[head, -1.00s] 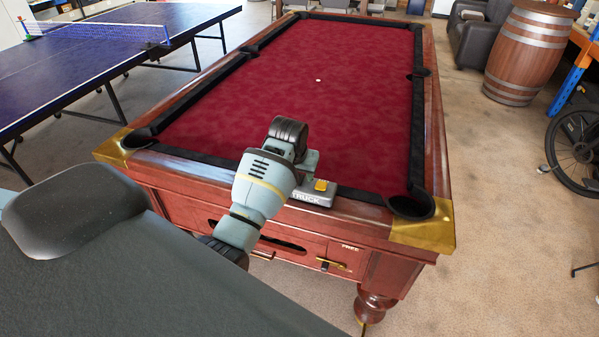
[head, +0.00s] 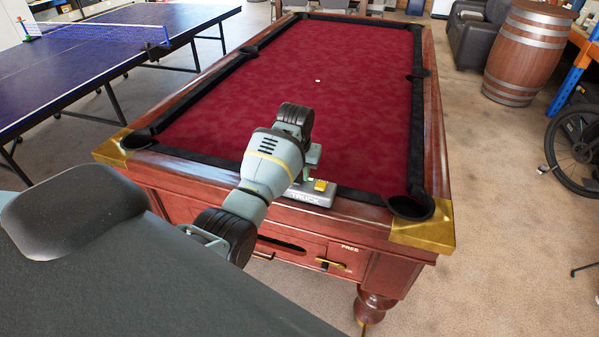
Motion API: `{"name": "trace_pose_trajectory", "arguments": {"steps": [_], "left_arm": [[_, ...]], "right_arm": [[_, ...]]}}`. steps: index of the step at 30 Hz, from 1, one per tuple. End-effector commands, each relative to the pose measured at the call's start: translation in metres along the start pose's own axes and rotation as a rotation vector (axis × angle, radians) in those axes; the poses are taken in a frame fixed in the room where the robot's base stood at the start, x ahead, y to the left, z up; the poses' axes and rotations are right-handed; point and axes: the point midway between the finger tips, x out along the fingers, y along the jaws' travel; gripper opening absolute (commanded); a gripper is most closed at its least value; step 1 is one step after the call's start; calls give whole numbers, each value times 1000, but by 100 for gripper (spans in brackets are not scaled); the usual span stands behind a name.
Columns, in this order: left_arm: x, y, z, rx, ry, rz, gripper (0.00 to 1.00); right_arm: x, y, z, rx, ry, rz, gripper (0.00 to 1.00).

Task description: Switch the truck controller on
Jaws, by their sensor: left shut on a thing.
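The truck controller (head: 318,198) is a small grey box with "TRUCK" lettering on its front and a yellow part (head: 320,185) on top. It sits on the near wooden rail of the pool table. My left gripper (head: 310,172) is over the controller's left part, just left of the yellow part. It is shut on a part of the controller that my wrist and hand mostly hide. A small green spot shows by the fingers, too small to make out. My right gripper is not in view.
The pool table (head: 330,90) has a red cloth with one white ball (head: 318,80). A blue table-tennis table (head: 90,50) stands at the left. A barrel (head: 525,55) and a bicycle wheel (head: 575,150) are at the right. The floor right of the pool table is mostly clear.

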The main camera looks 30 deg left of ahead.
Motion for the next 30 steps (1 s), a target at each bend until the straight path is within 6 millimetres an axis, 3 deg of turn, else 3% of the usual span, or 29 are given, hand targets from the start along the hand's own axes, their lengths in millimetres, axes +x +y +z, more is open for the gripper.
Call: {"name": "trace_pose_trajectory", "arguments": {"steps": [9,21,22,27,30], "left_arm": [[2,0,-3,-1,-130,1,0],[2,0,-2,-1,-146,1,0],[2,0,-2,-1,-146,1,22],[2,0,-3,0,-146,1,42],[2,0,-3,0,-145,1,42]], "right_arm": [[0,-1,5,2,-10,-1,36],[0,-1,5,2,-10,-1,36],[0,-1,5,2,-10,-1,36],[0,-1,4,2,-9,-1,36],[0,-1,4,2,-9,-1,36]]}}
